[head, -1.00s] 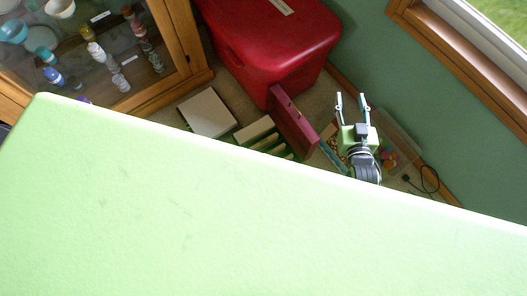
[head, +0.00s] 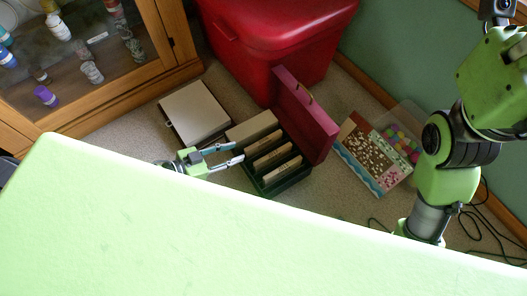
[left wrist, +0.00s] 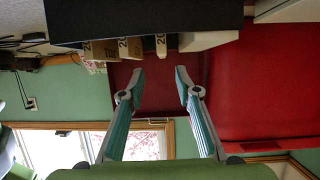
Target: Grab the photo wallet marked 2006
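The open dark green box (head: 262,178) stands on the floor with its maroon lid (head: 308,125) raised. Several upright photo wallets (head: 272,160) sit inside it. In the left wrist view, upside down, the box (left wrist: 140,18) shows dark, with tan wallets (left wrist: 130,48) whose labels begin with "20"; the last digits are cut off or too small, so I cannot tell which is 2006. My left gripper (head: 240,153) is open and empty, its fingers pointing at the box's left side. It also shows open in the left wrist view (left wrist: 160,82). My right gripper is out of view.
A white-topped box (head: 196,112) lies left of the wallet box. A red bin (head: 275,45) stands behind, a glass cabinet (head: 90,95) at the left. A decorated box (head: 375,155) and a clear tub with coloured balls (head: 402,138) lie right, near cables (head: 490,215).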

